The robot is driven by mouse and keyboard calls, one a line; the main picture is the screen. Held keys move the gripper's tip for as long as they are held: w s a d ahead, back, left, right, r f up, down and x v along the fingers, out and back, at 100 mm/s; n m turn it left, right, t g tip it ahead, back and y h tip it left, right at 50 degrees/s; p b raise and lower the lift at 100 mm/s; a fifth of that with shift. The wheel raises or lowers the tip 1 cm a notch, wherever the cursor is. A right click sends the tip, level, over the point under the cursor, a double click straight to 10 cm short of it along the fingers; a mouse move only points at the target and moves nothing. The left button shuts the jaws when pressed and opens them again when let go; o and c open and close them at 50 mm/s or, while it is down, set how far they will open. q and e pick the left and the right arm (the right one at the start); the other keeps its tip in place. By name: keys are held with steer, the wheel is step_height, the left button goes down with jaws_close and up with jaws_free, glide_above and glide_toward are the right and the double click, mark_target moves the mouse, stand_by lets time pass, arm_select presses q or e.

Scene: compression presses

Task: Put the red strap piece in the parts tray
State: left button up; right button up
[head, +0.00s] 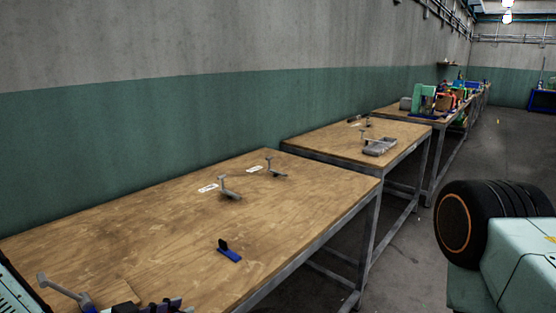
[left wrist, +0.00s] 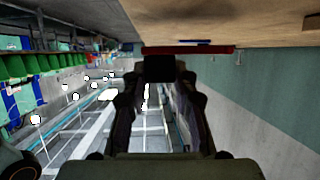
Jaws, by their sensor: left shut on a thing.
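That view is upside down, with the wooden table top above. In the head view only a dark bit of my left gripper (head: 160,305) shows at the bottom edge, and I cannot make out the strap there. My right gripper is not in view.
The near wooden table (head: 130,235) holds a blue block with a black upright (head: 229,250), grey metal brackets (head: 229,188) and white labels. Another grey bracket stands at lower left. A green press (head: 424,100) is on the far table.

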arm_select(q)
steer(key=s+d+r+m+g+h+b, duration=0.1)
steer(key=s+d+m+g+h+b, duration=0.1)
steer(key=s, duration=0.6)
steer(key=shift+s+d+r+m+g+h+b, duration=0.15)
steer(key=shift+d+r+m+g+h+b, duration=0.35)
steer(key=shift+m, duration=0.4)
steer(key=shift+a+f, duration=0.1)
steer(key=shift+a, duration=0.05)
